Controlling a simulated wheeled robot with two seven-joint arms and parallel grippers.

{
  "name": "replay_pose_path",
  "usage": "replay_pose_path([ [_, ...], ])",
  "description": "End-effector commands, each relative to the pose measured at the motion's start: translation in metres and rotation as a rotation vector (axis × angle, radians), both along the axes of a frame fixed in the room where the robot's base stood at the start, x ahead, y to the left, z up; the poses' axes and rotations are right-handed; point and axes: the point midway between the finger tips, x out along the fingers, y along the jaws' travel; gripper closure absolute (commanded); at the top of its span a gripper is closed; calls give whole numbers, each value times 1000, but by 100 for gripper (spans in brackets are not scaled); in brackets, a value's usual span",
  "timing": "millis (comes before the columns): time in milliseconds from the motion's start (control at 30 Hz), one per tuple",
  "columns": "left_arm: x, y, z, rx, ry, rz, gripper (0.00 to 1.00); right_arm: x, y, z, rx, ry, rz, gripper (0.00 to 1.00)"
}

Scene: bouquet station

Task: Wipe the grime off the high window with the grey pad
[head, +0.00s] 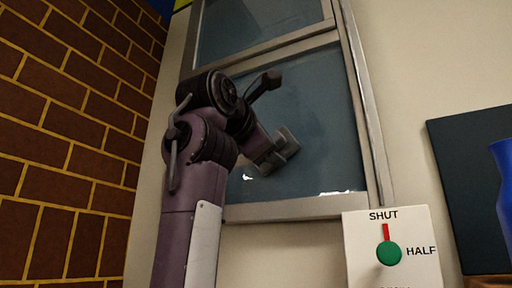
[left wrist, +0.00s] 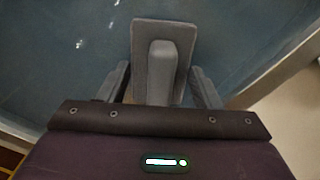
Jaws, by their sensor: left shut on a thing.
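The high window (head: 312,105) has blue-grey glass in a pale metal frame and fills the middle of the head view. The grey pad (head: 289,140) is against or very near the lower pane; I cannot tell whether it touches. My left gripper (head: 272,153) is shut on the pad. In the left wrist view the pad (left wrist: 145,32) shows its flat plate and raised grip between the two fingers of the left gripper (left wrist: 162,85). Small pale marks show on the glass low in the pane; I cannot tell grime from glints. My right gripper is not in view.
A white panel (head: 358,247) at lower right has a green knob (head: 389,253) with a red pointer towards SHUT. A brick wall (head: 70,130) stands at the left. A dark board (head: 465,170) and a blue vase (head: 506,190) are at the right.

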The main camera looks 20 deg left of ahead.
Motion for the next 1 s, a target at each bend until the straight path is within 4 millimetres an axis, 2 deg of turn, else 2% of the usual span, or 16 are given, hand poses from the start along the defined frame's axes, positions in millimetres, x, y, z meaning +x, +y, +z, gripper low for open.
replay_pose_path([
  [133,0,-10,-1,1,2,-1,65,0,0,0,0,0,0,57],
  [367,-1,-10,-1,-1,2,0,65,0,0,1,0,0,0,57],
  [733,2,20,0,-2,2,0,65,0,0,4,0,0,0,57],
  [1000,3,30,-1,-1,1,0,65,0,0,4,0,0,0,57],
])
